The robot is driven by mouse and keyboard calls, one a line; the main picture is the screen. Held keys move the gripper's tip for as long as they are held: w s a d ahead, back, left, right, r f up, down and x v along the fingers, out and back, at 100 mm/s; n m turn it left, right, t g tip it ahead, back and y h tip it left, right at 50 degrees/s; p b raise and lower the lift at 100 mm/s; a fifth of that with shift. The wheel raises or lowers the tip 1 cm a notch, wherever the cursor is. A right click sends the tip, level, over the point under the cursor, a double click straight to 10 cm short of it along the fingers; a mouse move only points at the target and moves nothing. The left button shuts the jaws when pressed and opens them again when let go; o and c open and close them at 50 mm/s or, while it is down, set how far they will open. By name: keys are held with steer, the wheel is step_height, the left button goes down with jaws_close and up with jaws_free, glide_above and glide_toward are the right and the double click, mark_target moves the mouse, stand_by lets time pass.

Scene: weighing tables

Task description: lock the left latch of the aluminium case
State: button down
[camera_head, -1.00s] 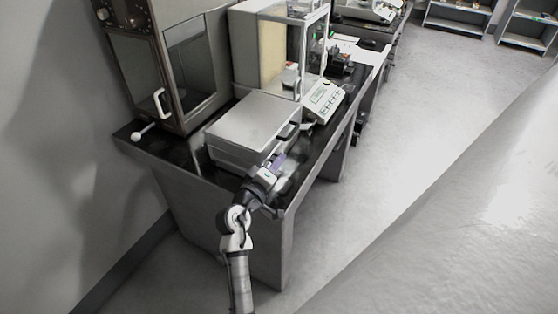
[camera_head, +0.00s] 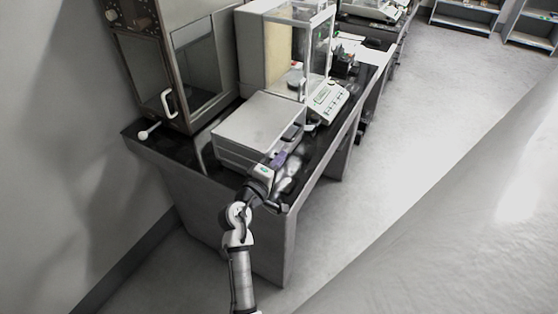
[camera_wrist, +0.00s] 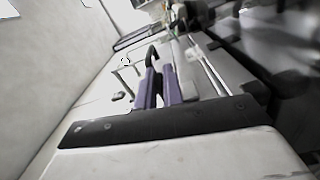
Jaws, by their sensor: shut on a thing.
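The aluminium case (camera_head: 258,122) lies closed on the dark table top, with its black handle (camera_head: 293,133) on the front side facing right. The handle also shows in the wrist view (camera_wrist: 152,57), beyond the fingers. My gripper (camera_head: 280,158) is at the near end of that front side, low beside the case. In the wrist view its two purple fingers (camera_wrist: 161,80) are close together with a narrow gap. They are shut at the place of the left latch. The latch itself is mostly hidden by the fingers, so its exact position cannot be told.
A balance with a glass draught shield (camera_head: 285,50) and keypad (camera_head: 327,100) stands behind the case. A dark oven-like cabinet (camera_head: 180,70) with a white handle is at the left. The table's front edge (camera_head: 322,165) runs close to my gripper; the floor at right is clear.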

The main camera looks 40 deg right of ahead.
steer(key=c, duration=1.7)
jaws_free()
steer(key=shift+w+r, duration=0.1)
steer(key=shift+r, duration=0.15)
steer(key=shift+o, duration=0.7)
steer(key=shift+f, duration=0.15)
steer(key=shift+a, duration=0.1)
steer(key=b+v, duration=0.4)
steer(key=v, duration=0.9)
steer(key=shift+s+a+b, duration=0.2)
steer(key=shift+a+b, duration=0.15)
